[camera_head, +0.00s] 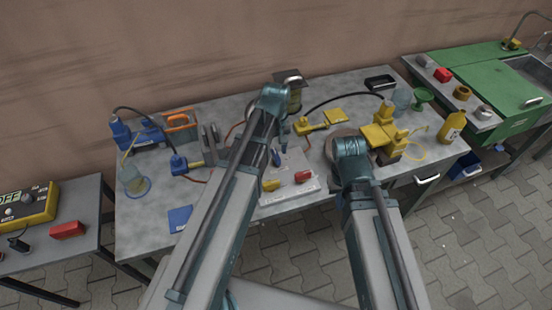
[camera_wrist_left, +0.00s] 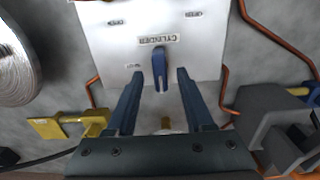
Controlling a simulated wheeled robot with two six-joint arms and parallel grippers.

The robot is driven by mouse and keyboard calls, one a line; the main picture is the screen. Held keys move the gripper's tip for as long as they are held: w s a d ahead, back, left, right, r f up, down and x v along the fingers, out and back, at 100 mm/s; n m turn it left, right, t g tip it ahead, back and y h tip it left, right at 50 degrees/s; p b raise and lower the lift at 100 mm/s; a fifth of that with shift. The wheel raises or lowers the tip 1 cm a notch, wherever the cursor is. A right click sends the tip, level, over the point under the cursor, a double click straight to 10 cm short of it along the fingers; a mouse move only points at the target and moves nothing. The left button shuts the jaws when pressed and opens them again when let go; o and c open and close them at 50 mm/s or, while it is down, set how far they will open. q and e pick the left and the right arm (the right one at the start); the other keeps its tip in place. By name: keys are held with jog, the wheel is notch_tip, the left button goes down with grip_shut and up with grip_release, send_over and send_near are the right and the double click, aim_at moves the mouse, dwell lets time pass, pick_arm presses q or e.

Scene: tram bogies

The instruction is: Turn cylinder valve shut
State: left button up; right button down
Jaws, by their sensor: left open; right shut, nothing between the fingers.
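A white panel (camera_wrist_left: 112,38) carries an upside-down label reading CYLINDER in the left wrist view. A blue valve lever (camera_wrist_left: 160,67) stands on it beside the label. My left gripper (camera_wrist_left: 160,76) is open, with one fingertip on each side of the lever and a visible gap to both. I cannot tell how deep the tips reach around it. In the head view the panel (camera_head: 288,197) lies at the middle of the table, partly hidden by my left arm. My right gripper is hidden behind its own arm in the head view.
A yellow valve piece (camera_wrist_left: 75,124) and dark grey blocks (camera_wrist_left: 270,115) flank my left gripper. A blue plate (camera_head: 180,218) lies at the table's front left.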

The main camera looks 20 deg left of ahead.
pick_arm(q)
jog(key=shift+f, duration=0.6)
pick_arm(e)
jog(key=shift+f, duration=0.6)
pick_arm(q)
grip_shut()
